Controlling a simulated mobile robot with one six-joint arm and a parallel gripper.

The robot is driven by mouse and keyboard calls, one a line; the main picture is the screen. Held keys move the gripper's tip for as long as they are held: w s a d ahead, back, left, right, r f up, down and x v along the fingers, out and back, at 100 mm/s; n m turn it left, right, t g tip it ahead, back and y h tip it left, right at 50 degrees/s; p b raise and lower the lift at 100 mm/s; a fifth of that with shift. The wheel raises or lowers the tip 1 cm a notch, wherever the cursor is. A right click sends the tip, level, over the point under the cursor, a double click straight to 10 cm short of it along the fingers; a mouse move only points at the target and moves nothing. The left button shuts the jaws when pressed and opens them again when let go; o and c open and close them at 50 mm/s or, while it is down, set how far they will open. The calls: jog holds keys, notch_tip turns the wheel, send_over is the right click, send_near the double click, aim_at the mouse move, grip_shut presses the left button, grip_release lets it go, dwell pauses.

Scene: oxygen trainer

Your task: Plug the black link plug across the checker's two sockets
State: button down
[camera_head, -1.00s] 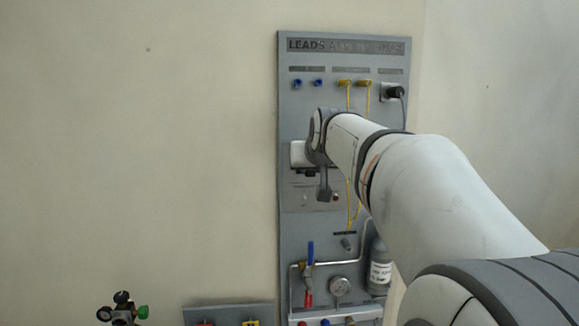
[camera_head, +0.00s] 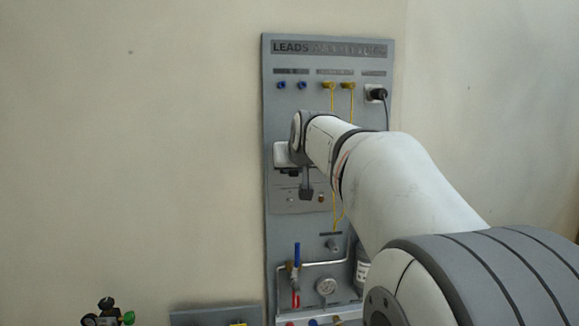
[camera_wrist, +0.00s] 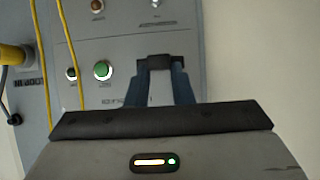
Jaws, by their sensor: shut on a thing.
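In the wrist view, my gripper (camera_wrist: 166,72) is shut on the black link plug (camera_wrist: 167,61), a small dark block between the blue-grey fingertips. The plug is in front of the grey checker panel (camera_wrist: 110,45), near its right edge. The panel has a green button (camera_wrist: 103,70) and a reddish-brown lamp (camera_wrist: 97,6). I cannot make out the two sockets, or whether the plug touches the panel. In the head view, my wrist covers part of the checker (camera_head: 284,205), midway up the board.
The tall grey board (camera_head: 290,125) carries blue sockets (camera_head: 302,85), yellow plugs (camera_head: 328,86) with hanging yellow leads, and a black plug (camera_head: 378,94). Below are a blue-handled valve (camera_head: 297,254) and a gauge (camera_head: 326,287). The wall left of the board is bare.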

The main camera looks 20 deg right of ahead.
jog(key=shift+w+r, duration=0.1)
jog(key=shift+w, duration=0.05)
jog(key=c, duration=1.2)
grip_release()
jog(key=shift+d, duration=0.1)
jog(key=b+v, duration=0.2)
jog(key=v, duration=0.6)
jog(key=s+a+f+g, duration=0.2)
jog(key=s+a+f, duration=0.1)
jog(key=s+f, duration=0.5)
jog(key=s+a+f+n+g+y, duration=0.1)
jog(key=s+a+f+g, duration=0.2)
jog(key=s+f, duration=0.5)
jog(key=s+a+f+n+g+y, duration=0.1)
jog(key=s+a+f+g, duration=0.2)
jog(key=s+f, duration=0.5)
jog(key=shift+s+a+f, duration=0.1)
jog(key=shift+a+f, duration=0.2)
jog(key=shift+f, duration=1.35)
jog(key=shift+s+a+f, duration=0.1)
jog(key=shift+a+f, duration=0.2)
jog(key=shift+f, duration=1.4)
jog(key=shift+s+a+f, duration=0.1)
jog(key=shift+a+f, duration=0.15)
jog(key=shift+f, duration=1.4)
